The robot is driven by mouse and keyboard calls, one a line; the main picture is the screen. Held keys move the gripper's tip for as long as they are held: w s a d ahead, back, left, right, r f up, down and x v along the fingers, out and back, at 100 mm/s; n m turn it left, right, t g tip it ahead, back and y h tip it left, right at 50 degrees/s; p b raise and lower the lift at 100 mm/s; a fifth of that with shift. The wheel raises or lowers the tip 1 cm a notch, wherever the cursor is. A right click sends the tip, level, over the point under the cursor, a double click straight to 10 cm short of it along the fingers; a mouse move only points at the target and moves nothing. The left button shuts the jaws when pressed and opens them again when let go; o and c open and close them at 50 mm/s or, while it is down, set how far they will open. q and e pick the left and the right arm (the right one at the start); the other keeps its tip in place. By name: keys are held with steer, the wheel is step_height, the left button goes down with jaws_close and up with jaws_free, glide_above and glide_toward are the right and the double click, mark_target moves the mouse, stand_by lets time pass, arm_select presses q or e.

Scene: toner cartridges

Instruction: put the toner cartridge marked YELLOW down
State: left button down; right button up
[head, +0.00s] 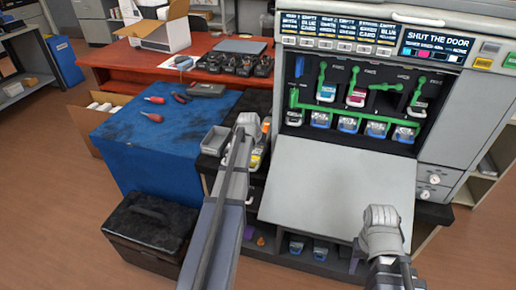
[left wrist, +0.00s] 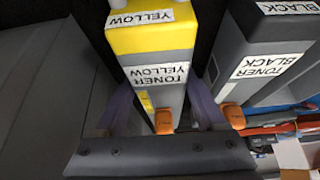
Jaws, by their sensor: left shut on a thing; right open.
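The toner cartridge marked YELLOW (left wrist: 143,40) has a yellow end and a grey body with white labels. It fills the middle of the left wrist view, with an orange tab at its near end. My left gripper (left wrist: 165,108) is shut on its grey body, with a purple finger on each side. A cartridge marked BLACK (left wrist: 272,55) lies just to its right, apart from it. In the head view my left gripper (head: 246,128) is by the dark stand left of the printer, and my arm hides most of the cartridge. My right gripper (head: 382,228) is open before the printer's lowered door.
The printer (head: 452,120) has its door (head: 335,190) folded down and its display (head: 437,46) reads SHUT THE DOOR. Green levers and cartridges show inside. A grey tray (head: 215,139) sits on the dark stand. A blue-covered table (head: 155,140) with tools stands left.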

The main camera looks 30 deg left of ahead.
arm_select(q)
jaws_free()
steer(key=shift+s+r, duration=0.1)
steer(key=shift+r, duration=0.05)
steer(key=p+v, duration=0.7)
steer(key=shift+s+r, duration=0.1)
steer(key=shift+r, duration=0.2)
